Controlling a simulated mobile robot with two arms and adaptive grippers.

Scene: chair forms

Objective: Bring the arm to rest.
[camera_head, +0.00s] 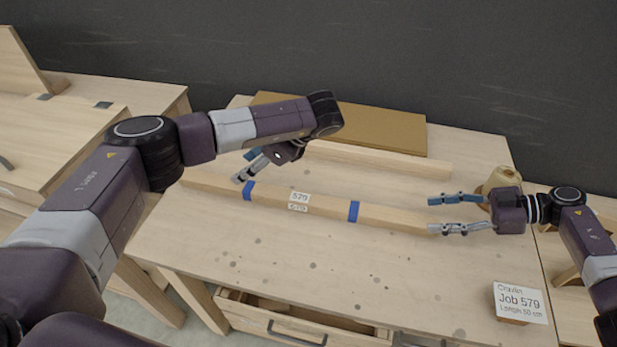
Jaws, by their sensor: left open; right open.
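My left gripper (246,165) hangs over the left part of the table, above or just behind a long wooden bar (325,205). Its fingers are apart and hold nothing I can see; my arm covers part of it. The bar lies across the table with two blue tape marks and a white 579 label (299,198). My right gripper (433,214) is open at the bar's right end, one finger behind it and one at its front. I cannot tell whether the fingers touch the bar.
A second wooden strip (390,160) and a brown board (395,130) lie at the back of the table (400,280). A Job 579 card (520,302) stands front right. A tan round object (503,178) sits behind my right gripper. A drawer (300,325) is open below. The front middle is clear.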

